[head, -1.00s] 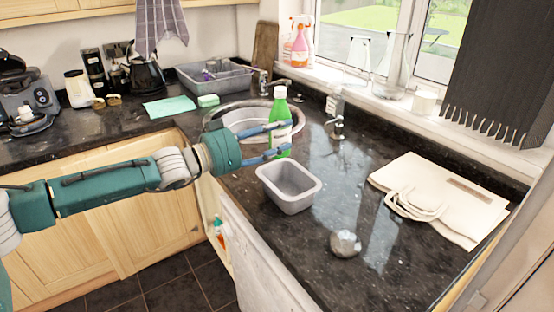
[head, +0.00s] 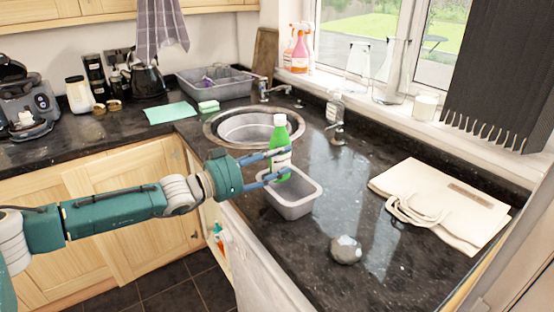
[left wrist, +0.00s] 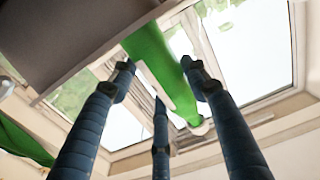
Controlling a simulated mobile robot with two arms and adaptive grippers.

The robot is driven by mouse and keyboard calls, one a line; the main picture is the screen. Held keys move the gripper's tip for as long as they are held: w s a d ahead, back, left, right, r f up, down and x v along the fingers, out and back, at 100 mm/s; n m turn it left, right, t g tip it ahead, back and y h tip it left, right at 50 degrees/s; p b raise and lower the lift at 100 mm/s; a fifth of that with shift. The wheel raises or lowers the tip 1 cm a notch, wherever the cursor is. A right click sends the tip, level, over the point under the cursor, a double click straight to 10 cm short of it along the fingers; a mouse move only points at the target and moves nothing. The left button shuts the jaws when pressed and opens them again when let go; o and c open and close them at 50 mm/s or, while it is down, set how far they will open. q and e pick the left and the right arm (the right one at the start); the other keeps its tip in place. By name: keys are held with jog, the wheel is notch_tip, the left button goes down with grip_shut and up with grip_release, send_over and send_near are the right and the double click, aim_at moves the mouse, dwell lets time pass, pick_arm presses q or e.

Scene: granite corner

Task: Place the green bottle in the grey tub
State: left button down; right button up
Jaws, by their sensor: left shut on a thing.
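The green bottle (head: 282,154), with a white cap and a pale label, is upright in my left gripper (head: 285,165). The blue fingers are shut on it. The bottle is over the back part of the grey tub (head: 297,212); its lower end overlaps the tub's far rim, and I cannot tell how far above or inside it is. The tub is a small open rectangular container on the dark counter. In the left wrist view the green bottle (left wrist: 152,52) lies across the fingers. My right gripper is not in view.
A round sink (head: 245,127) lies behind the tub. A faceted grey object (head: 346,249) sits in front, and cream bags (head: 440,200) lie to the right. A larger grey basin (head: 232,84) stands at the back. The counter between tub and bags is clear.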

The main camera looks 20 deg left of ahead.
pick_arm(q)
jog(key=shift+f+b, duration=0.25)
jog(key=shift+b, duration=0.15)
jog(key=c, duration=0.9)
grip_release()
jog(key=shift+f, duration=0.1)
jog(key=shift+r+p, duration=0.35)
jog(key=shift+p, duration=0.15)
jog(key=shift+r+p, duration=0.55)
jog(key=shift+p, duration=0.05)
jog(key=b+v, duration=0.1)
jog(key=v, duration=1.1)
jog(key=shift+f, duration=0.3)
